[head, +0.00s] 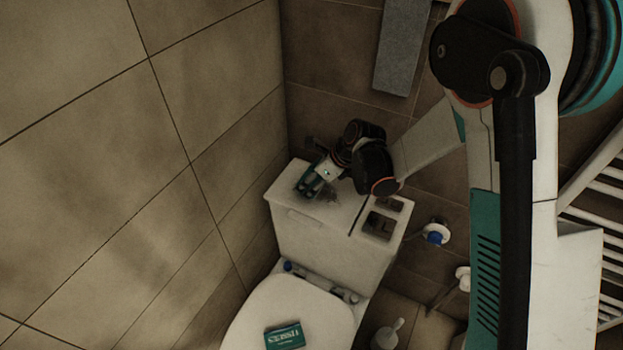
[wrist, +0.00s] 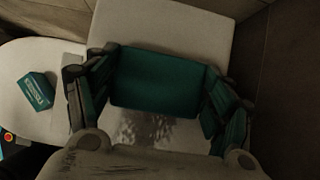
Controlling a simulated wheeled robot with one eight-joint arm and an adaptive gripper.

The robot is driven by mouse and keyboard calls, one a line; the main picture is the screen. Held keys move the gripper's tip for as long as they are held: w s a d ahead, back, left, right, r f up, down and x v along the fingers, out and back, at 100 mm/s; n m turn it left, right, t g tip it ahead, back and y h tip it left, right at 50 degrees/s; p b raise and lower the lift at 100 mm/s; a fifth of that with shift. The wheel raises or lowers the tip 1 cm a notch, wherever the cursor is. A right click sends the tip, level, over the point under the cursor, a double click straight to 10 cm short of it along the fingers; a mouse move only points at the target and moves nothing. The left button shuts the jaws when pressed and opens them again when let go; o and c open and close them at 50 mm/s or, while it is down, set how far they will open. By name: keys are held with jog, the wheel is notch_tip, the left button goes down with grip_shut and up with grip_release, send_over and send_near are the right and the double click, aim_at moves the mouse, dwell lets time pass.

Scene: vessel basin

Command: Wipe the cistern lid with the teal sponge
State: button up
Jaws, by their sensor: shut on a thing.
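The white cistern lid (head: 337,205) is the top of the toilet tank in the head view, and it also fills the middle of the wrist view (wrist: 185,28). A dark smudgy patch (wrist: 145,128) lies on the lid on the near side of the sponge. The teal sponge (wrist: 162,78) is between the fingers of my gripper (wrist: 158,88), which is shut on it. The gripper (head: 312,184) is low over the left part of the lid in the head view. I cannot tell whether the sponge touches the lid.
A teal tissue pack (head: 284,335) lies on the closed toilet seat lid (head: 290,308). A dark square item (head: 379,225) sits on the right end of the cistern. A tiled wall (head: 235,140) stands close at left. A white rack (head: 600,200) is at right.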

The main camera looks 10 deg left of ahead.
aim_at(339, 199)
jog(key=shift+f, duration=0.15)
jog(key=shift+s+d+b, duration=0.45)
jog(key=shift+s+d, duration=0.15)
jog(key=shift+d, duration=1.15)
jog(key=shift+s+d+b, duration=0.4)
jog(key=shift+s+d, duration=0.2)
jog(key=shift+d, duration=1.15)
jog(key=shift+s+d+b, duration=0.45)
jog(key=shift+s+d, duration=0.15)
jog(key=shift+d, duration=1.15)
jog(key=shift+f, duration=0.15)
